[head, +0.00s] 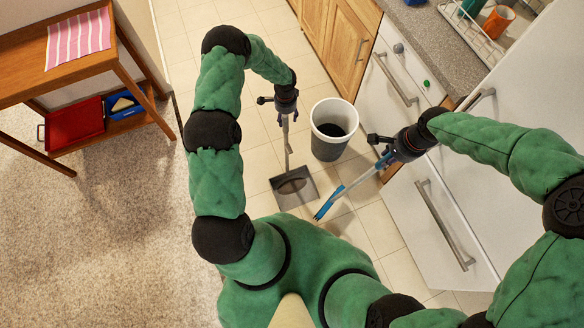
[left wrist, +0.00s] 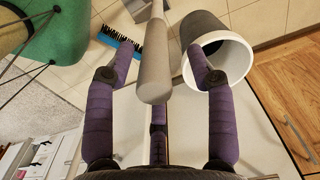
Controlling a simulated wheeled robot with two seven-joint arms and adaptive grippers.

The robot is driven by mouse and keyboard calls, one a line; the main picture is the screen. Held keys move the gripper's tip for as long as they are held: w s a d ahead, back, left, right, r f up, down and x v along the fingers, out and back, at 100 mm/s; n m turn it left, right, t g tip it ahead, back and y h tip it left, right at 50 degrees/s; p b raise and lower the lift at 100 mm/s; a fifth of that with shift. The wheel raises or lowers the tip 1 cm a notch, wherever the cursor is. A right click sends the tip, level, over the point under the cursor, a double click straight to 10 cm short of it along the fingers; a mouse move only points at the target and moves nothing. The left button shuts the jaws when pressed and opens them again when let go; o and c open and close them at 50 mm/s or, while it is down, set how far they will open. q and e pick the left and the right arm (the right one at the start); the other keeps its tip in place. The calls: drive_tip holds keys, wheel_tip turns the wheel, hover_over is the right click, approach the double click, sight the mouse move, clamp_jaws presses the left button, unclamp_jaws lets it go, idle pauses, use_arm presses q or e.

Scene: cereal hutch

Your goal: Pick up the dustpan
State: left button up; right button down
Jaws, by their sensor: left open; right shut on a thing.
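The dustpan (head: 308,196) rests on the tiled floor, a grey pan with a long upright handle. My left gripper (head: 285,108) is above it at the top of the handle. In the left wrist view, the thick grey handle (left wrist: 153,60) lies between the spread purple fingers of my left gripper (left wrist: 160,62), with gaps on both sides. My right gripper (head: 384,158) is shut on a long-handled blue brush (head: 330,203), whose head is near the floor right of the pan. The brush head also shows in the left wrist view (left wrist: 118,40).
A white bin (head: 327,147) stands just right of the dustpan handle. White drawers (head: 440,220) and a wooden cabinet (head: 345,45) border the right side. A wooden table (head: 25,75) with trays below stands on carpet at left.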

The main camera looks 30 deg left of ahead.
sight(285, 124)
use_arm(q)
drive_tip(key=f, duration=0.1)
drive_tip(key=f+b, duration=0.1)
drive_tip(key=f, duration=0.3)
drive_tip(key=shift+s+a, duration=0.1)
drive_tip(key=shift+s, duration=0.15)
drive_tip(key=shift+r, duration=0.15)
clamp_jaws()
